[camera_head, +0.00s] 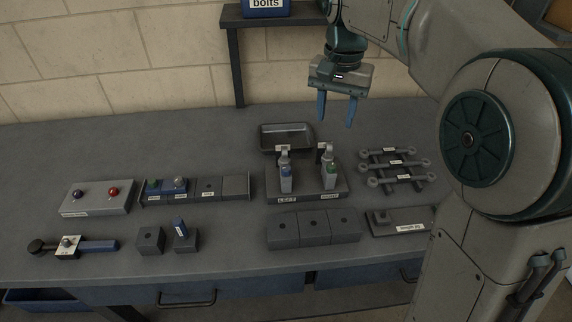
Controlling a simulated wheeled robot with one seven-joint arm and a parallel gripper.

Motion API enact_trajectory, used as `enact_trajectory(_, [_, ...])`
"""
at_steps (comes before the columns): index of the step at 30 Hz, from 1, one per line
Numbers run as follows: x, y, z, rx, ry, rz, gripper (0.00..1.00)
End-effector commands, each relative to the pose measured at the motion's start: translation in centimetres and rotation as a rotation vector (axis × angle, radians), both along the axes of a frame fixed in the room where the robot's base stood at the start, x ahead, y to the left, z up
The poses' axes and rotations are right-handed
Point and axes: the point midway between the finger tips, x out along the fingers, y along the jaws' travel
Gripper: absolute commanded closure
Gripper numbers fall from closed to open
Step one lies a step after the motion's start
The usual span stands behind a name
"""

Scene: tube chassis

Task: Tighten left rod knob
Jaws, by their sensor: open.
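A dark fixture (308,199) stands on the bench, with a LEFT tag (287,199) and a second tag to its right, probably RIGHT. On its left side stands an upright grey rod part (285,171) with a blue mark. On its right side stands a similar part (329,170) with a green mark. Which piece of the left part is the knob is too small to tell. My gripper (337,108) hangs above and behind the fixture, its two blue fingers pointing down and apart. It is open, empty and clear of both parts.
A dark tray (287,133) lies behind the fixture. Several rods lie on a rack (396,172) at right. Blocks (313,229) stand in front. A button box (97,196), a bin strip (208,189) and a tool (70,246) lie left. A shelf post (238,70) rises behind.

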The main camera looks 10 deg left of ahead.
Motion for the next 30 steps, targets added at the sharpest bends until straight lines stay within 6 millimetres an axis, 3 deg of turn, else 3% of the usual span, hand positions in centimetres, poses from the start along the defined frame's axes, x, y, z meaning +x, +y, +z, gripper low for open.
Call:
enact_trajectory(9, [-1.2, 5.7, -0.1, -0.003, 0.001, 0.717, 0.57])
enact_trajectory(15, [-2.1, 8.5, -0.1, -0.003, 0.002, 1.106, 0.57])
enact_trajectory(23, [-2.6, 9.7, -0.5, -0.003, 0.002, 1.28, 0.57])
enact_trajectory(30, [-2.6, 9.6, -4.2, -0.002, 0.006, 1.279, 0.57])
